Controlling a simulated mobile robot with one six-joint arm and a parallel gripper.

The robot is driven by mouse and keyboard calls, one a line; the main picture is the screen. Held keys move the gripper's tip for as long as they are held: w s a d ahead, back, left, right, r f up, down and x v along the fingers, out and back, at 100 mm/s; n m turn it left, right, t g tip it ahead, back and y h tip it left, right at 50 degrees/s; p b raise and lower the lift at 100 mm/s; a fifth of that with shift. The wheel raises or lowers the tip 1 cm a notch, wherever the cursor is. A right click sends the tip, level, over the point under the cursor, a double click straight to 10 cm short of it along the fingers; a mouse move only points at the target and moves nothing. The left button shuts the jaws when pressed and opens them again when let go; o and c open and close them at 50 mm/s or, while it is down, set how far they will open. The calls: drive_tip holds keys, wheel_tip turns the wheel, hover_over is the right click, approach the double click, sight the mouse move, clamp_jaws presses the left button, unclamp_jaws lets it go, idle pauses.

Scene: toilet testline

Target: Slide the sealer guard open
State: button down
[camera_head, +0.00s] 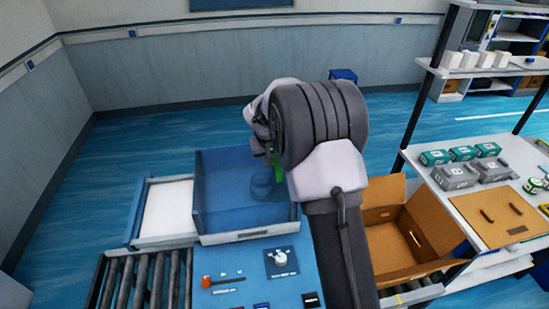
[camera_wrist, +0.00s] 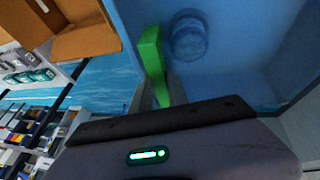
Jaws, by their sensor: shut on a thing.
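The sealer guard (camera_head: 225,200) is a see-through blue box at the middle left of the head view, over the sealer between the white side tray and my arm. Its blue panel fills the upper right of the wrist view (camera_wrist: 250,60). A green handle (camera_wrist: 153,55) stands on the guard's side; a sliver of it also shows in the head view (camera_head: 277,168). My gripper (camera_wrist: 162,92) is shut on the green handle. In the head view the arm hides most of the fingers. A round blue part (camera_wrist: 187,38) shows dimly through the guard.
A control panel with a knob (camera_head: 282,257) and a red-ended lever (camera_head: 207,282) is in front of the guard. Roller conveyors (camera_head: 145,280) lie at the front left. An open cardboard box (camera_head: 400,232) and a shelf bench with cartons (camera_head: 480,172) stand to the right.

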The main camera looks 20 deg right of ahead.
idle(0.4)
drive_tip(key=b, duration=0.2)
hover_over(219, 178)
idle(0.4)
drive_tip(key=c, duration=1.3)
unclamp_jaws()
drive_tip(key=p+v, duration=0.2)
drive_tip(key=v, duration=1.5)
drive_tip(key=shift+r, duration=0.25)
drive_tip(key=shift+s, duration=0.1)
